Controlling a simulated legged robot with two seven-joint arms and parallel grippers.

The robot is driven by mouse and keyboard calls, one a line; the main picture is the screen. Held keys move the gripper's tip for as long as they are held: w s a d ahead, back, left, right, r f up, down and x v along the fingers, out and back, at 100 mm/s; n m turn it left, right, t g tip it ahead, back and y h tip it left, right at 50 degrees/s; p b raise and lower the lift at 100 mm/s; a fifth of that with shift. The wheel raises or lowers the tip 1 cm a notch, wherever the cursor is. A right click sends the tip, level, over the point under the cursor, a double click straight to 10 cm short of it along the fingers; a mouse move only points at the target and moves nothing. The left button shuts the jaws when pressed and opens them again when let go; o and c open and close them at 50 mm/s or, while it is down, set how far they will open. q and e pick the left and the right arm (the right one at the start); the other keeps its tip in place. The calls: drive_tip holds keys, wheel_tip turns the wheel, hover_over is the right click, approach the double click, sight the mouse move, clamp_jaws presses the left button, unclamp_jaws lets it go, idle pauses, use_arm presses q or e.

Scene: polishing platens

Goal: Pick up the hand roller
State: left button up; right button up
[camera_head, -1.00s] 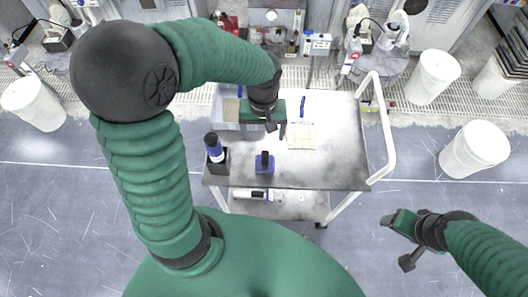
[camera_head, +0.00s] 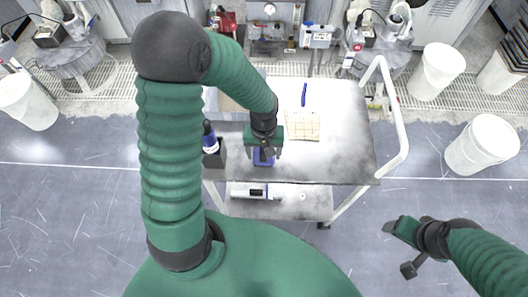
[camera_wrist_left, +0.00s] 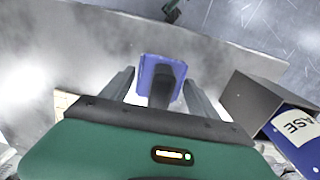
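The object under my left gripper, which I take for the hand roller (camera_head: 263,160), has a blue square base and a black upright handle, and stands on the cart top near its front edge. My left gripper (camera_head: 264,152) is right above it and partly hides it. In the left wrist view the hand roller (camera_wrist_left: 152,68) shows between the two fingers of the open gripper (camera_wrist_left: 157,76), with a gap visible on either side of the handle. My right gripper (camera_head: 397,249) is open and empty over the floor, right of the cart.
A dark holder (camera_head: 213,157) with a blue-and-white bottle (camera_head: 210,140) stands close left of the roller; the holder (camera_wrist_left: 250,98) also shows in the left wrist view. A gridded sheet (camera_head: 302,126) and a blue tool (camera_head: 304,94) lie on the cart top (camera_head: 345,140). A white handle (camera_head: 398,120) edges its right side.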

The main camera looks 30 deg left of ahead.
use_arm(q)
clamp_jaws()
drive_tip(key=shift+r, duration=0.1)
idle(0.3)
